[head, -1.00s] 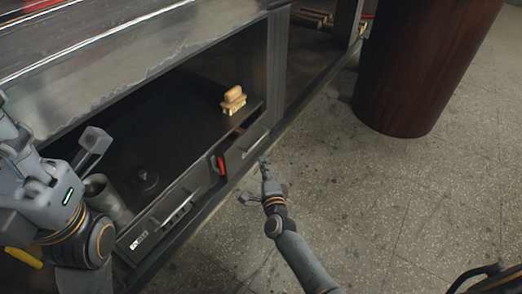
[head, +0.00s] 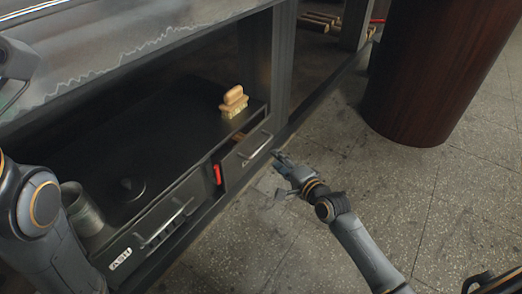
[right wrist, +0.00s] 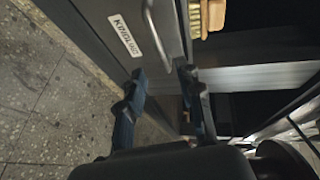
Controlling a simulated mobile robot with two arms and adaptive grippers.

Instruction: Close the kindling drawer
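The kindling drawer (head: 243,158) is the right-hand drawer under the dark shelf. It stands partly open, with a wooden piece showing in the gap behind its front. Its bar handle (head: 257,149) faces outward. In the right wrist view its white label (right wrist: 139,36) and handle (right wrist: 151,20) show close up. My right gripper (head: 277,174) is low in front of the drawer's right end. The right wrist view shows its fingers (right wrist: 160,72) apart with nothing between them. Contact with the drawer cannot be told. My left arm is at the left edge; its gripper is out of view.
The ash drawer (head: 150,240) is left of the kindling drawer, with a red item (head: 217,173) between them. A wooden brush (head: 234,103), a dark knob (head: 133,187) and a metal cup (head: 82,210) are on the shelf. A dark barrel (head: 430,75) stands right; speckled floor lies open in front.

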